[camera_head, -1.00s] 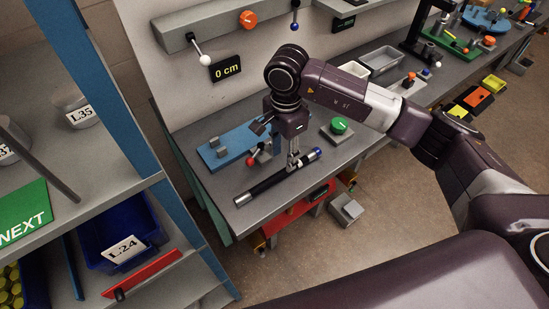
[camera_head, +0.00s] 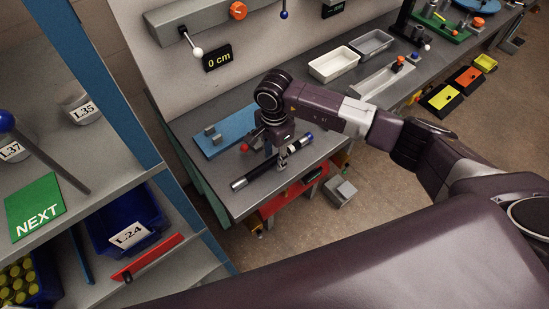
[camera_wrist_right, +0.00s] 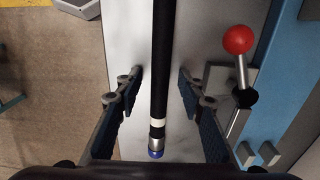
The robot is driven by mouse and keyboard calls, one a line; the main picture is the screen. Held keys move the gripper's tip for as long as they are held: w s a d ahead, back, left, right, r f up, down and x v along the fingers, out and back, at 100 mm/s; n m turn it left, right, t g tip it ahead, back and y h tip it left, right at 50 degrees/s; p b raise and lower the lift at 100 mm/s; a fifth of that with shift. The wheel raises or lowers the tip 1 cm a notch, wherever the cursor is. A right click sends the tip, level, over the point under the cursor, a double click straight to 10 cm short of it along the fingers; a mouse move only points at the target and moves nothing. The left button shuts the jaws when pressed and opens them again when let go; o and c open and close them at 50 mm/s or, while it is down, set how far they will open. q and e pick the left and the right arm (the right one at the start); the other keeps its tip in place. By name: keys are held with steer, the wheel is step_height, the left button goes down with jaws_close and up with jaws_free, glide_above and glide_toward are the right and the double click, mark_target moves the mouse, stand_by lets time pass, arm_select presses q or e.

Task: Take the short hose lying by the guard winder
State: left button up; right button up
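The short hose (camera_head: 262,172) is black with silver ends and a blue tip. It lies on the grey bench top beside a blue fixture (camera_head: 212,147) with grey blocks and a red-knobbed lever, which looks like the guard winder. My right gripper (camera_head: 282,161) points down over the hose, nearer its blue-tipped end. In the right wrist view the hose (camera_wrist_right: 160,62) runs between the two open fingers (camera_wrist_right: 158,88), with a gap on each side. The red-knobbed lever (camera_wrist_right: 239,42) stands to the right of the fingers there. My left gripper is not in view.
A shelf at left holds a green NEXT sign (camera_head: 35,207) and a blue L24 bin (camera_head: 98,236). Above the bench hang a lever and a "0 cm" display (camera_head: 217,57). A white tray (camera_head: 333,65) stands farther along the bench. A red frame (camera_head: 294,190) is below the bench edge.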

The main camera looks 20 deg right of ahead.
jaws_close()
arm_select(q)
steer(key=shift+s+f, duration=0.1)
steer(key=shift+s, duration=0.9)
arm_select(e)
steer(key=shift+w+r, duration=0.1)
steer(key=shift+r, duration=0.1)
